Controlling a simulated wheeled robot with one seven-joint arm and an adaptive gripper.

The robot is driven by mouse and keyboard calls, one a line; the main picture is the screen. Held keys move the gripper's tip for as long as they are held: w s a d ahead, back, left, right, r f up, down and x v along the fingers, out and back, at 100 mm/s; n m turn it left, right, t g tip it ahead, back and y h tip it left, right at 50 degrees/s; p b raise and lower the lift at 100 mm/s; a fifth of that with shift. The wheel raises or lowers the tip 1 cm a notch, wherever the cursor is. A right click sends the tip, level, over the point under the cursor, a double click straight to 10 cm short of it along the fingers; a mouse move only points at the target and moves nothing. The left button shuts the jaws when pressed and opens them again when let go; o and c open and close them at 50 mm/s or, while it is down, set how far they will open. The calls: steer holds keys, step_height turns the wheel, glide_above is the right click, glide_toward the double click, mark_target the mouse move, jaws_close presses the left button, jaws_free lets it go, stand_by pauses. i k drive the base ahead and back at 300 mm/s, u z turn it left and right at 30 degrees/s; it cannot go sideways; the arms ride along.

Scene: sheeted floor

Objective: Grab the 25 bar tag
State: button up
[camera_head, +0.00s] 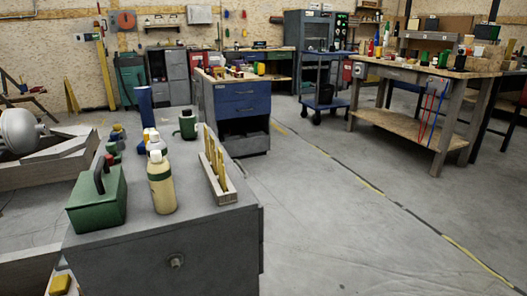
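No tag with a readable "25 bar" marking can be made out. On the grey cabinet top (190,218) stands a small pale wooden rack (223,190) holding several upright yellowish strips (213,160). The strips may be tags, but any print on them is too small to read. My gripper is not in view.
A green box with a dark handle (98,205), a cream bottle with a green band (161,185) and a dark green mug-like item (188,123) share the cabinet top. A blue drawer cabinet (238,107) stands behind. The floor (345,225) to the right is clear.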

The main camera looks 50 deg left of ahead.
mark_target(213, 153)
steer(key=i, duration=2.25)
steer(key=u, duration=3.65)
